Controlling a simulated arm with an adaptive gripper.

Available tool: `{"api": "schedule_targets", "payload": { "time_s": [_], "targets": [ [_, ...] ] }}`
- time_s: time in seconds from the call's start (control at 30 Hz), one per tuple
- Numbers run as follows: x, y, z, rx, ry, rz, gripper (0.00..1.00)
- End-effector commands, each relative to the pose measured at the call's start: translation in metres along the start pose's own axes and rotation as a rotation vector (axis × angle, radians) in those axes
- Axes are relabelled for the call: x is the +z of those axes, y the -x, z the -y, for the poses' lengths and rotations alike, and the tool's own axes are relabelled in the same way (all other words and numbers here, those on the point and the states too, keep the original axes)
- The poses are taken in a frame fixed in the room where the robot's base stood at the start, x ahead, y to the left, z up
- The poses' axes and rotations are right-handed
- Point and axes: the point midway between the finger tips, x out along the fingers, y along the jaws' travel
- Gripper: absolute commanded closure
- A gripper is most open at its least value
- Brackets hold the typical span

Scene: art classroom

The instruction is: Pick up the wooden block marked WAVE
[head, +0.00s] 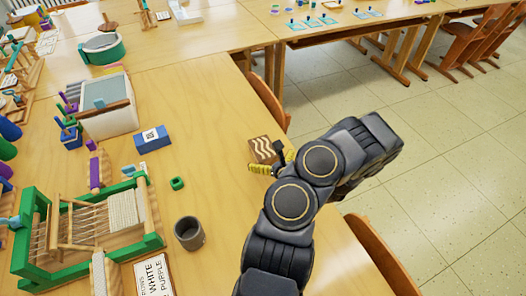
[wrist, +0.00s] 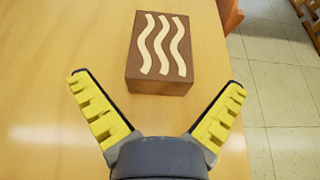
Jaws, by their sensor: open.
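The block is brown with three pale wavy lines on its top. It lies flat on the wooden table near the right edge in the head view, and my arm partly hides it there (head: 264,149). In the wrist view the whole wave block (wrist: 159,54) shows at the top centre, ahead of my fingertips. My gripper (wrist: 158,88) is open, with its yellow ridged fingers spread wide and nothing between them. In the head view my gripper (head: 270,168) is beside the block, mostly hidden by my arm.
A blue block with a white label (head: 153,138), a green ring (head: 177,183), a dark cup (head: 189,233) and a green-framed loom (head: 90,225) stand to the left. Chairs (head: 266,102) stand along the table's right edge. The table around the wave block is clear.

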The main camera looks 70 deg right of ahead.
Motion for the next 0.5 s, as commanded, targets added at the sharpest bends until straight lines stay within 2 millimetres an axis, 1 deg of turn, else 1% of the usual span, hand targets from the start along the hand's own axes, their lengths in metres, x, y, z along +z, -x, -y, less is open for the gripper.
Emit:
{"api": "schedule_targets", "payload": {
  "time_s": [0.1,0.2,0.3,0.5],
  "targets": [
    [-0.001,-0.017,-0.001,0.005,0.008,-0.004,0.00],
    [-0.001,-0.028,-0.001,0.004,0.003,-0.003,0.00],
    [-0.001,-0.033,0.000,0.001,0.001,-0.001,0.00],
    [0.000,-0.033,0.000,0.000,-0.001,0.000,0.00]
  ]
}}
